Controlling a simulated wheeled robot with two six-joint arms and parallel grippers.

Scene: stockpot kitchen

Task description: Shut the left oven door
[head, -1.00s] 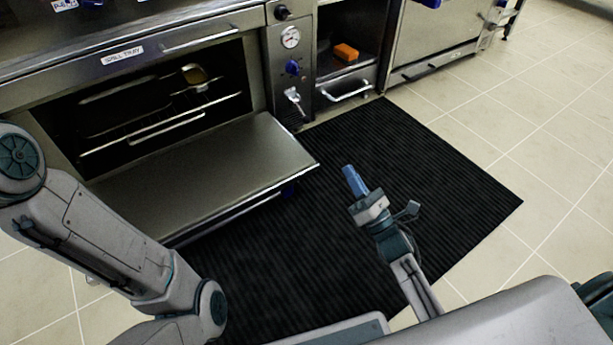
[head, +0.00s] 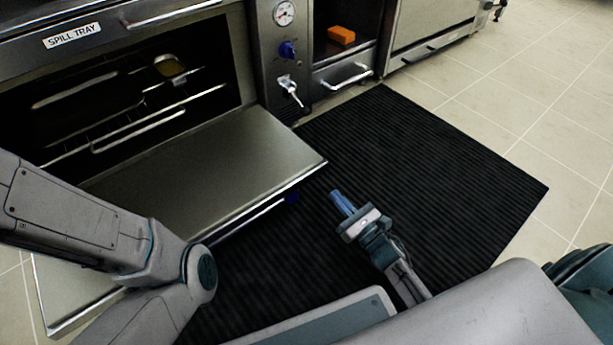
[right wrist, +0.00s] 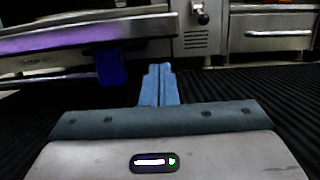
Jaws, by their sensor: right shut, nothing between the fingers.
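The left oven door (head: 215,170) hangs open, folded down and out from the oven front. Its inner face is up, and racks and a small pan show in the open cavity. My right gripper (head: 341,203) is shut and empty, low over the black mat, just right of the door's near right corner and apart from it. In the right wrist view its blue fingers (right wrist: 160,85) are together, with the door's edge (right wrist: 90,45) and a blue part (right wrist: 111,67) to their left. My left arm crosses the door's left part; its gripper is out of view.
A black ribbed mat (head: 420,150) covers the floor before the oven. A panel with a gauge (head: 283,13) and blue knob (head: 288,49) stands right of the cavity. An orange block (head: 341,35) sits in an open shelf. Tiled floor (head: 560,110) at right is clear.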

